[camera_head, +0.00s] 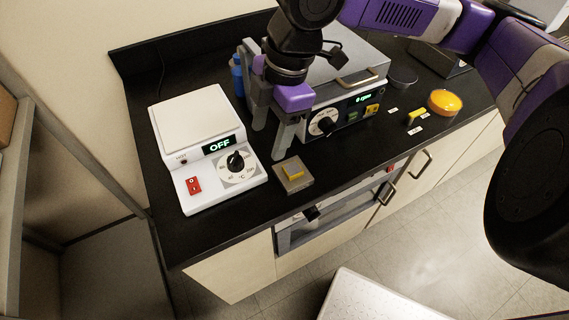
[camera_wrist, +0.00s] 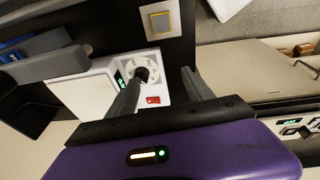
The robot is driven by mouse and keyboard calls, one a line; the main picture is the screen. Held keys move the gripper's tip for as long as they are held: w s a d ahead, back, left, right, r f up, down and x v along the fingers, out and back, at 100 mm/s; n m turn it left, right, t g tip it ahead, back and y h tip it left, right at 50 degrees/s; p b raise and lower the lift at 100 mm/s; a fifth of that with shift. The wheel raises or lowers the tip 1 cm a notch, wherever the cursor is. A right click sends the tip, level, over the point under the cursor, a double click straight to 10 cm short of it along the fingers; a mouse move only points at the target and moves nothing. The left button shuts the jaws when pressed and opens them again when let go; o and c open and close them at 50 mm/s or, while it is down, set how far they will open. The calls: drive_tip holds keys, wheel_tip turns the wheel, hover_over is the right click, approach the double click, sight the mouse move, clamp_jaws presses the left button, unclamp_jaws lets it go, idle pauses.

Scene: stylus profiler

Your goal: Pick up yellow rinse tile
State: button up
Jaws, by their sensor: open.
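In the wrist view the yellow-edged tile (camera_wrist: 160,21) shows at the top, beyond the fingertips. My gripper (camera_head: 273,135) is open and empty, above the counter behind the tile and apart from it. Its two grey fingers also show in the wrist view (camera_wrist: 162,80), with the hotplate's knob and red switch between and below them.
The white hotplate (camera_head: 195,115) reading OFF stands left of the tile. A silver-lidded centrifuge-like box (camera_head: 345,110) with a dial is behind right. A blue bottle (camera_head: 237,76), an orange-yellow round button (camera_head: 445,101) and a small yellow item (camera_head: 415,116) are also on the counter.

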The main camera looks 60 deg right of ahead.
drive_tip(key=g+h, duration=0.1)
drive_tip(key=g, duration=0.1)
hover_over(299, 166)
drive_tip(key=shift+m, duration=0.3)
wheel_tip(299, 166, down, 6)
drive_tip(key=shift+d+f, duration=0.1)
drive_tip(key=shift+d, duration=0.05)
drive_tip(key=shift+f, duration=3.05)
clamp_jaws()
drive_tip(key=shift+r, duration=0.1)
wheel_tip(299, 166, up, 20)
drive_tip(key=shift+p, duration=0.45)
